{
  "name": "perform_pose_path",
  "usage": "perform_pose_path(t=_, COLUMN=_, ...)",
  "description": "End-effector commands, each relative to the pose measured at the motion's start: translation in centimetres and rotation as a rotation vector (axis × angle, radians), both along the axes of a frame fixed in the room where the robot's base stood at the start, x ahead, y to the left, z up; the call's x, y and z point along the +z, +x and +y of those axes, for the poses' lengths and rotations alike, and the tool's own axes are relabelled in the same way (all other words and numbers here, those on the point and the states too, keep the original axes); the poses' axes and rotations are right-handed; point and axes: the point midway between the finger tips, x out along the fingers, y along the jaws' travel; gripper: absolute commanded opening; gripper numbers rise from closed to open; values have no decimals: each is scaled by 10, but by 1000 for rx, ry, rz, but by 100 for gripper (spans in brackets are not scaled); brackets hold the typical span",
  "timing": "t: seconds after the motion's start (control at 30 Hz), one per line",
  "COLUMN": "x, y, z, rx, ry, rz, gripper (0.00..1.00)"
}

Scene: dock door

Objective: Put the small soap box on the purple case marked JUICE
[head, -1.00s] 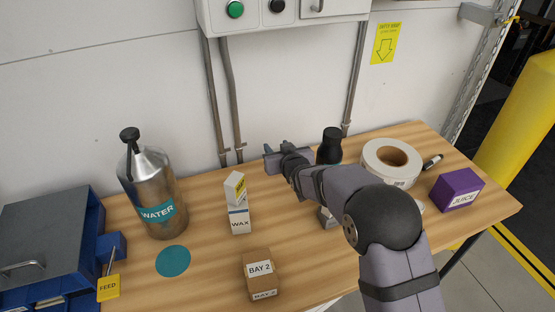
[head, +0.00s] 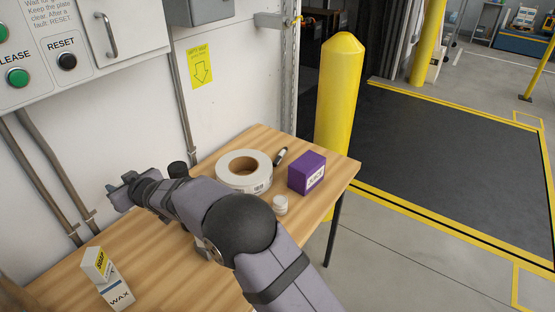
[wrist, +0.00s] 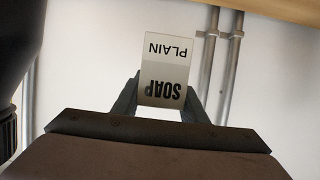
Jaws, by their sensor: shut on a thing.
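My gripper (head: 122,192) is held out over the back left of the bench, near the wall. In the wrist view it is shut on a small pale soap box (wrist: 165,55), lettered SOAP and PLAIN, which appears upside down there. The head view does not show the held box, hidden by my gripper. The purple case (head: 307,174) marked JUICE stands at the bench's right end, well to the right of my gripper. Its top is bare. Another small box (head: 97,264) with a yellow label sits on the white WAX box (head: 116,290) at lower left.
A white tape roll (head: 244,172) lies left of the purple case, with a marker (head: 280,156) behind it. A small white jar (head: 280,205) stands in front. A dark-topped bottle (head: 178,169) is partly hidden behind my arm. A yellow post (head: 340,110) stands beyond the bench.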

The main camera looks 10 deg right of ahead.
Motion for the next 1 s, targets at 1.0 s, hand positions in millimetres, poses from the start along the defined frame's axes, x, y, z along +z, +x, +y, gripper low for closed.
perform_pose_path(t=1.0, x=61, y=53, z=-4, rx=32, ry=0, rz=-4, gripper=15)
